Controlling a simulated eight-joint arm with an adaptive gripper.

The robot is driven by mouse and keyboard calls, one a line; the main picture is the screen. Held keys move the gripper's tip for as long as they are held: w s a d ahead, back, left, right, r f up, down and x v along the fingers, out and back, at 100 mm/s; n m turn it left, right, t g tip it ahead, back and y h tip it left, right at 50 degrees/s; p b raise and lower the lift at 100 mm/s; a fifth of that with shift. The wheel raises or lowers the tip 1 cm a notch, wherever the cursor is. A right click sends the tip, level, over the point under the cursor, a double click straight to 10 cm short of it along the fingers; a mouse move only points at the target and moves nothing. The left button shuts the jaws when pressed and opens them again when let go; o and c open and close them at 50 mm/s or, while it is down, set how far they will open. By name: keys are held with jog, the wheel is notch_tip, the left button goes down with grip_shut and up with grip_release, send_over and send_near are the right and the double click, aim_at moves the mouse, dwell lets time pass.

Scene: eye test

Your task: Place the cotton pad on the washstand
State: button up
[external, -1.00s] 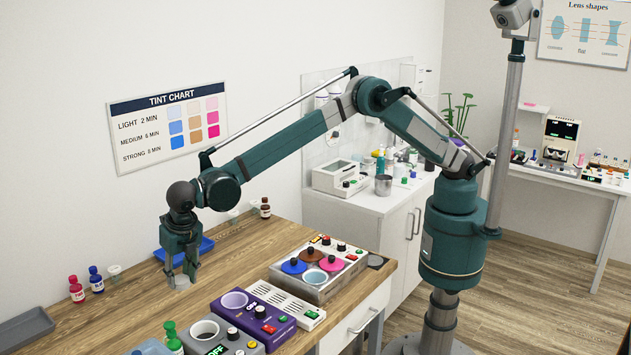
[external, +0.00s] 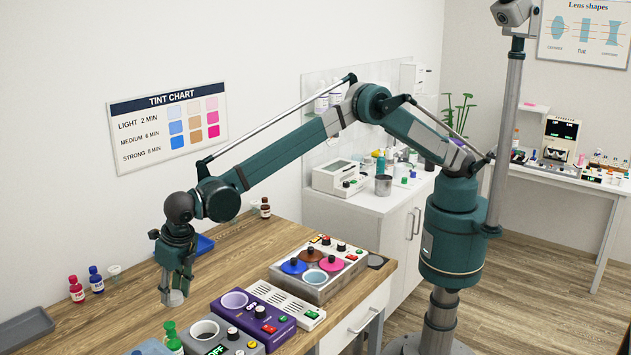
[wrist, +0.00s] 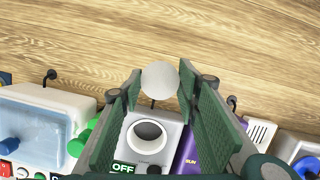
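My gripper (external: 174,294) is over the wooden bench, left of the purple unit. It is shut on a small round, pale grey-white piece (external: 176,298), which I take to be the cotton pad. In the wrist view the pad (wrist: 160,79) shows as a plain disc between the fingertips (wrist: 160,84). I cannot tell how far it is above the bench top. The washstand appears to be the white cabinet (external: 335,222) behind the bench, against the wall. A white device, a metal cup and small bottles stand on its top.
The wooden bench (external: 130,312) carries a purple unit (external: 252,316), a grey unit with a round white well (wrist: 148,133), and a unit with coloured lids (external: 318,272). Red and blue bottles (external: 96,280) and a blue tray (external: 203,244) are near the wall.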

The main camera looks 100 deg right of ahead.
aim_at(176, 305)
jog(key=shift+f, duration=2.5)
jog(key=shift+f, duration=1.9)
jog(key=shift+f, duration=0.15)
jog(key=o, duration=0.6)
jog(key=v, duration=1.2)
